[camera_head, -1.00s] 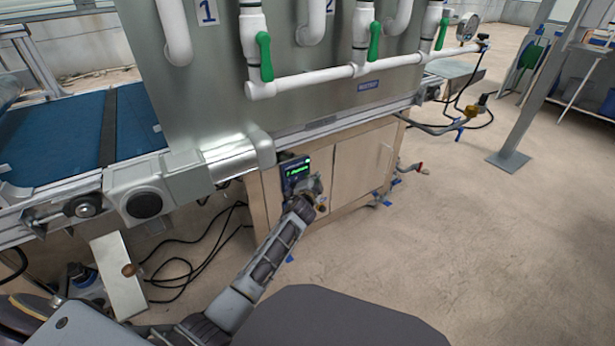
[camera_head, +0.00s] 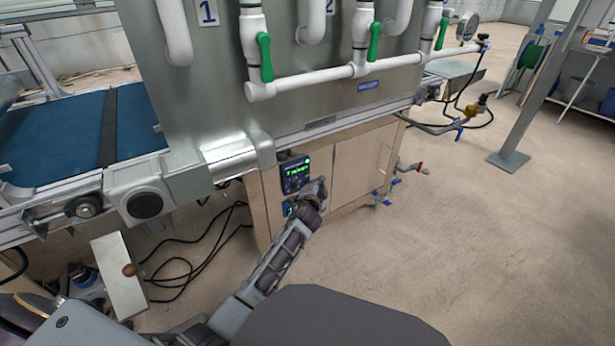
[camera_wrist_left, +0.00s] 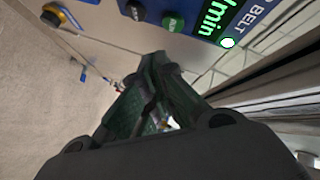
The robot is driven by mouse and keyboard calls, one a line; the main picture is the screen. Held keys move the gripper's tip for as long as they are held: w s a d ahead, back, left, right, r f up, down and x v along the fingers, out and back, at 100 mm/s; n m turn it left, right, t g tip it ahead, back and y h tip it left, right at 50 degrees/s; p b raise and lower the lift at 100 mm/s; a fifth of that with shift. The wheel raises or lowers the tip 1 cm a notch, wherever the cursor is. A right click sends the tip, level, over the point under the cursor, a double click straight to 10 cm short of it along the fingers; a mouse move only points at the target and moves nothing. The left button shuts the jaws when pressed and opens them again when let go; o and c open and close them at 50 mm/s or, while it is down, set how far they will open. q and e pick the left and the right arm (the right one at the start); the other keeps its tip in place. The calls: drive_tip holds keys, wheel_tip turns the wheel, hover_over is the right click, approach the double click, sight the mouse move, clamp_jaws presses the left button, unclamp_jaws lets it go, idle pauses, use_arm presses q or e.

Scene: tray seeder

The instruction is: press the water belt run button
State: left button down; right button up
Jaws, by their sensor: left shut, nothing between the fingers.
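The control panel with a green-lit display (camera_head: 296,174) is on the front of the wooden cabinet under the machine. In the left wrist view, it has a blue face lettered "BELT" (camera_wrist_left: 257,12), a green button with white lettering (camera_wrist_left: 173,22) and a black button (camera_wrist_left: 135,11). A small white round spot (camera_wrist_left: 227,43) is beside the display. My left gripper (camera_head: 318,186) is just right of and below the panel. In the left wrist view its fingers (camera_wrist_left: 158,66) are shut and empty, with their tips below the green button; contact cannot be told. My right gripper is not seen.
The wooden cabinet (camera_head: 355,172) stands beneath the metal machine (camera_head: 215,100). A blue belt (camera_head: 60,135) runs at the left. Black cables (camera_head: 190,265) and a pale box (camera_head: 118,280) lie at lower left. Floor at the right is mostly clear.

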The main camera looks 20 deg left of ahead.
use_arm(q)
drive_tip(key=shift+s+d, duration=1.15)
drive_tip(key=shift+d, duration=0.3)
